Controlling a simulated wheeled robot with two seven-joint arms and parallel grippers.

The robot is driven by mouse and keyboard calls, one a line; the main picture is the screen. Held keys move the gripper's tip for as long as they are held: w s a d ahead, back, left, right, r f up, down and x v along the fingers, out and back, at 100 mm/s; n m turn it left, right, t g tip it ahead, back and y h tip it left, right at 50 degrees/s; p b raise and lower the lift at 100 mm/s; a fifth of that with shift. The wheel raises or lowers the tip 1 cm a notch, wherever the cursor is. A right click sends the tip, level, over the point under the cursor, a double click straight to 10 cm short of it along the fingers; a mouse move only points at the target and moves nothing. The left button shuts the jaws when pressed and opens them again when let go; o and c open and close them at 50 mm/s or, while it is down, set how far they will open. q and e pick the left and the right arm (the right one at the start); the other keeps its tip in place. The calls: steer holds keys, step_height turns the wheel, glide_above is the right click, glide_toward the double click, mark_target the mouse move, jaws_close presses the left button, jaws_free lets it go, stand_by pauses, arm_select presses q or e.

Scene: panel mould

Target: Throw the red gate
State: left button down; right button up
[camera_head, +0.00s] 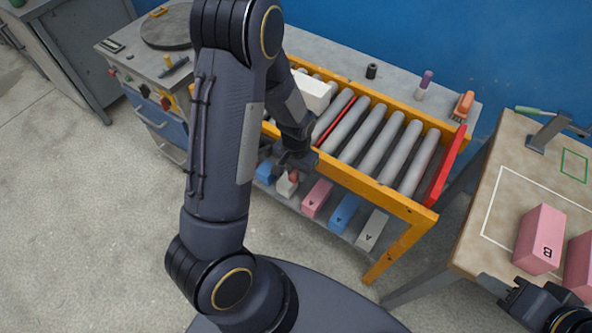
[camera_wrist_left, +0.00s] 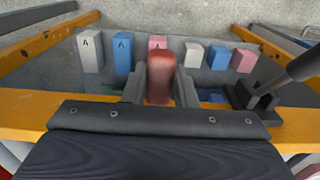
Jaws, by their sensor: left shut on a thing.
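My left gripper (camera_head: 292,166) is at the front rail of the yellow roller conveyor (camera_head: 385,190). In the left wrist view its two fingers (camera_wrist_left: 160,85) are shut on a rounded red knob (camera_wrist_left: 160,77), which shows as a small red spot below the gripper in the head view (camera_head: 293,176). A thin red strip (camera_head: 334,120) lies across the conveyor between rollers. A wider red bar (camera_head: 447,168) stands at its right end. Whether the knob joins either is hidden. My right gripper (camera_head: 497,288) is beside a pink block; its opening is unclear.
A white box (camera_head: 313,92) sits on the rollers, partly behind my left arm. Several coloured blocks stand on the shelf (camera_head: 333,229) below. The right table (camera_head: 490,185) holds a pink block marked B (camera_head: 540,240). A dark rod fitting (camera_wrist_left: 257,97) is right of the left gripper.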

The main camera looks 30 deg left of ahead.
arm_select(q)
steer(key=c, duration=1.2)
jaws_free()
steer(key=shift+f, duration=0.2)
steer(key=shift+o, duration=0.2)
steer(key=shift+r, duration=0.1)
step_height(320, 180, up, 7)
steer(key=shift+r, duration=0.4)
steer(key=shift+s+r, duration=0.1)
steer(key=shift+r, duration=0.1)
steer(key=s+d+r+n+t+h, duration=0.1)
steer(key=s+d+r+t+h, duration=0.1)
steer(key=s+r, duration=0.6)
steer(key=s+d+r+n+t+h, duration=0.1)
steer(key=s+d+r+t, duration=0.1)
steer(key=s+r, duration=0.6)
steer(key=shift+s+r+t+h, duration=0.15)
steer(key=shift+r+t+h, duration=0.2)
steer(key=shift+t, duration=0.45)
